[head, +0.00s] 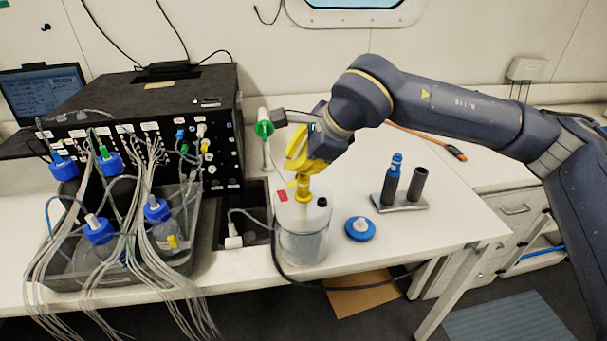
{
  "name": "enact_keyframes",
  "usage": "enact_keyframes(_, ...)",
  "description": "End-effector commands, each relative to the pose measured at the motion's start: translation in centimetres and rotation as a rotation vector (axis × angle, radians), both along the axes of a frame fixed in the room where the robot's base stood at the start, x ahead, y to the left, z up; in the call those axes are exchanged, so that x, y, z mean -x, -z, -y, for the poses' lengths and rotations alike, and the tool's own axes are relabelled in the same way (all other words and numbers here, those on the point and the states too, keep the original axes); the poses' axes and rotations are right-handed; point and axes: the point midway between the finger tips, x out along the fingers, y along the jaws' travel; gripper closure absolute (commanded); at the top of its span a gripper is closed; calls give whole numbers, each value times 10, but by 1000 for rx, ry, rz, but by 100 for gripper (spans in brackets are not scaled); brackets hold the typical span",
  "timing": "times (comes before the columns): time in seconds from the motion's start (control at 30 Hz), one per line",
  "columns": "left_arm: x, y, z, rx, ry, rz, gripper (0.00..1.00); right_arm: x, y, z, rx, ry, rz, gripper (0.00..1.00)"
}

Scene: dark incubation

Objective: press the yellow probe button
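A clear jar with a pale lid (302,242) stands on the white bench near the middle of the head view. A yellow probe part (303,188) stands upright on its lid. My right gripper (303,165) is directly above the jar, at the yellow part. More yellow shows at the gripper, and I cannot tell where the probe ends or whether a separate button is there. The fingers are hidden or too small to tell whether they are open or shut, or touching. My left gripper is not in view.
A white tube with a green end (264,128) is close left of the gripper. A blue cap (360,229) and a stand with dark cylinders (402,205) are to the right. A black instrument box (150,110) and a tray of tubed bottles (60,272) are left.

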Motion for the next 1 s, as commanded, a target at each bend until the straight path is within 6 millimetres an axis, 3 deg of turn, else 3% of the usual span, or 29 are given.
enact_keyframes(0.67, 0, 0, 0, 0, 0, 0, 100, 0, 5, 0, 1, 0, -1, 100)
enact_keyframes(1.0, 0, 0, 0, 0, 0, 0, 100, 0, -6, 0, 0, 0, 1, 100)
